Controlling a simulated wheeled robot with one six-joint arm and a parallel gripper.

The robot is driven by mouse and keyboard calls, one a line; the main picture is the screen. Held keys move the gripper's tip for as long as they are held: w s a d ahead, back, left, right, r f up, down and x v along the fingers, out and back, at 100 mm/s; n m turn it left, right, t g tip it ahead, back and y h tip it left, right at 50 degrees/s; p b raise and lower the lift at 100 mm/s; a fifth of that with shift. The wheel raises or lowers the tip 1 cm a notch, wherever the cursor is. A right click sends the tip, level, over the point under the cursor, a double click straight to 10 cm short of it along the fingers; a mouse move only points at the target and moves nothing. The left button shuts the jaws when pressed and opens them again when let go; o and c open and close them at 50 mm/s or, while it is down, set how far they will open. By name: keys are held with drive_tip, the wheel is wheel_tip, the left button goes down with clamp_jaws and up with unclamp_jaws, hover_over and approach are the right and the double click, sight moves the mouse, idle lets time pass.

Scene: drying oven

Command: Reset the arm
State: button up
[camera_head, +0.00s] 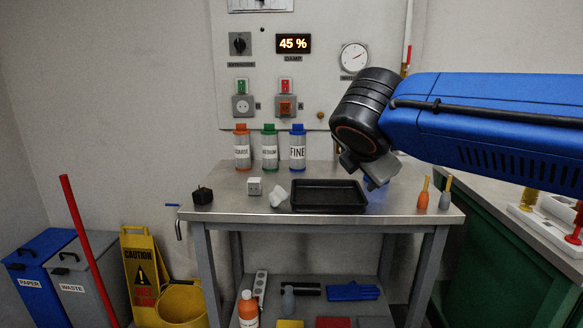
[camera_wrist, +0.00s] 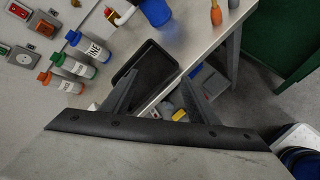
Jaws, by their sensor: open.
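My gripper (camera_head: 368,168) hangs from my blue arm above the right part of the steel bench (camera_head: 240,213), beside the black tray's right end. In the wrist view my gripper (camera_wrist: 160,92) shows two dark fingers spread apart with nothing between them. The black tray (camera_head: 328,209) looks empty; it also shows in the wrist view (camera_wrist: 150,68), just beyond the fingers. A blue thing on the bench is partly hidden behind my gripper in the head view.
Three labelled bottles with orange (camera_head: 241,147), green (camera_head: 270,147) and blue (camera_head: 298,148) caps stand at the bench's back. A black block (camera_head: 203,196), white box (camera_head: 254,187) and crumpled white piece (camera_head: 278,196) lie left of the tray. Two small handled tools (camera_head: 445,194) stand right.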

drive_tip(key=s+d+f+m+g, duration=0.3)
drive_tip(key=s+d+f+m, duration=0.6)
drive_tip(key=d+f+m, duration=0.25)
drive_tip(key=s+d+f+m+g+y, duration=0.2)
drive_tip(key=s+f+m, duration=1)
drive_tip(key=f, duration=0.1)
drive_tip(key=shift+s+d+f+m+y, duration=0.25)
drive_tip(key=shift+d+f+m+y, duration=0.05)
drive_tip(key=shift+f+m, duration=0.1)
